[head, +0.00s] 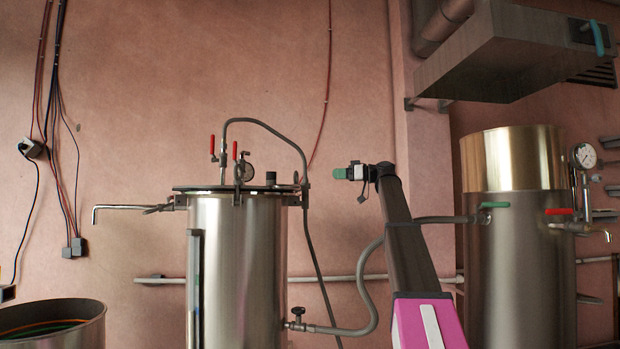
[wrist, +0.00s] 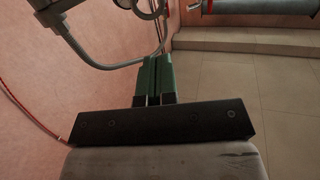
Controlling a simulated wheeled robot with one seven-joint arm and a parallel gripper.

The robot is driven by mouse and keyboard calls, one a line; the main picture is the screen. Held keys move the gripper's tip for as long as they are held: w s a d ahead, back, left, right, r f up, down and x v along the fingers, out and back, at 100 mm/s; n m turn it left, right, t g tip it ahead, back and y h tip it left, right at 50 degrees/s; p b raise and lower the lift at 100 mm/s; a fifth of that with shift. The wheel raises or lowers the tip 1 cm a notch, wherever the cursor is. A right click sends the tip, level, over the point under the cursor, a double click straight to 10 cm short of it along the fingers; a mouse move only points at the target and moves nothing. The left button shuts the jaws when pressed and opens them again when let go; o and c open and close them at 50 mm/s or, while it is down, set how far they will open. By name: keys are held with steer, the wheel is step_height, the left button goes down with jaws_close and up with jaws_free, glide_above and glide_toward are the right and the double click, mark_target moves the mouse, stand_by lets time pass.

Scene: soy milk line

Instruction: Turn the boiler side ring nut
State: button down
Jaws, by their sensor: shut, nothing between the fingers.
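My gripper (head: 342,173) is raised in front of the pink wall, between the two steel tanks, its green fingers pointing left. In the wrist view its green fingers (wrist: 153,78) are together with nothing between them. A tall steel tank with a brass-coloured top band (head: 514,160), probably the boiler, stands at the right. The ring nut is too small to make out there. My gripper is apart from it, up and left.
A metal hood (head: 500,55) hangs at upper right. In the wrist view, tiled floor (wrist: 285,95) and a step (wrist: 240,40) lie beyond the fingers.

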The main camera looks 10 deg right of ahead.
mark_target(295, 175)
steer(key=x, duration=1.3)
steer(key=shift+a, duration=0.4)
steer(key=shift+s+a+f+m+t+h, duration=0.1)
steer(key=shift+m+t+h, duration=0.1)
steer(key=shift+m+t, duration=0.3)
steer(key=shift+s+a+m+t+h, duration=0.1)
steer(key=shift+a+m+t+h, duration=0.15)
steer(key=shift+t, duration=0.45)
steer(key=m+t+h, duration=0.2)
steer(key=a+m+t+h, duration=0.1)
steer(key=m+t+h, duration=0.2)
steer(key=a+m+t+h, duration=0.1)
steer(key=m+t+h, duration=0.1)
steer(key=t+h, duration=0.1)
steer(key=shift+s+m, duration=0.2)
steer(key=shift+m, duration=0.05)
steer(key=shift+a, duration=0.1)
steer(key=shift+w+a, duration=0.15)
steer(key=shift+a, duration=0.2)
steer(key=shift+w+a, duration=0.25)
steer(key=shift+a, duration=0.15)
steer(key=shift+w+a, duration=0.55)
stand_by(0.6)
